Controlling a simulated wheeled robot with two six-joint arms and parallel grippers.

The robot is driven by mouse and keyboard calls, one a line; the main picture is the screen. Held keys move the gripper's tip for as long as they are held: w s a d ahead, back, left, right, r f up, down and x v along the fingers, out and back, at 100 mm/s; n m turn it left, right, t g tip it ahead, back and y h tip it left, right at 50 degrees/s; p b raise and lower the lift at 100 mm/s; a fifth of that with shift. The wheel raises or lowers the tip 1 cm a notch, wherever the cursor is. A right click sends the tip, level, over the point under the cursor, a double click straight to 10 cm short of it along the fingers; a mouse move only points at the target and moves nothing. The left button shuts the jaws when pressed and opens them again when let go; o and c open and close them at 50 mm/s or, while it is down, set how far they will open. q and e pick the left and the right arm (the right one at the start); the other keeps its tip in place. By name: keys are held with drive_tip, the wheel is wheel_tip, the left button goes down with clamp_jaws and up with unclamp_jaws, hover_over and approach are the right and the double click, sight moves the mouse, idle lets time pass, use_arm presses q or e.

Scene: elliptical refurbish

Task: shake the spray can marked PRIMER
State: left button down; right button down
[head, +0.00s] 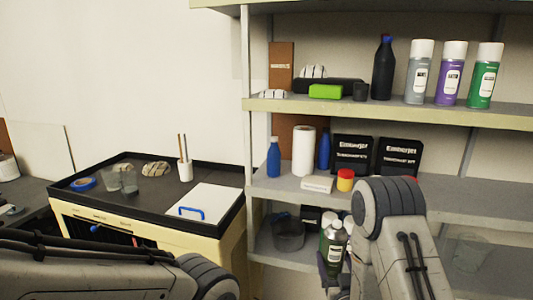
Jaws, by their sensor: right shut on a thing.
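My right gripper (335,274) is low in front of the lower shelf, partly hidden by my own right arm. It is shut on a spray can (335,250) with a pale top and a white label, held roughly upright. The label is too small to read, so I cannot tell whether it says PRIMER. Three more spray cans stand on the upper shelf: a grey one (417,74), a purple one (451,76) and a green one (485,78). Their labels are also unreadable. My left arm crosses the bottom left, but its gripper is out of view.
The shelf unit (460,115) also holds a dark bottle (384,68), a paper roll (304,150), blue bottles and black boxes. At left, a cart (150,213) carries glasses, tape, a brush cup and a clipboard.

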wheel_tip(320, 180, down, 10)
wheel_tip(320, 180, up, 10)
drive_tip(key=shift+f, duration=0.3)
idle(0.8)
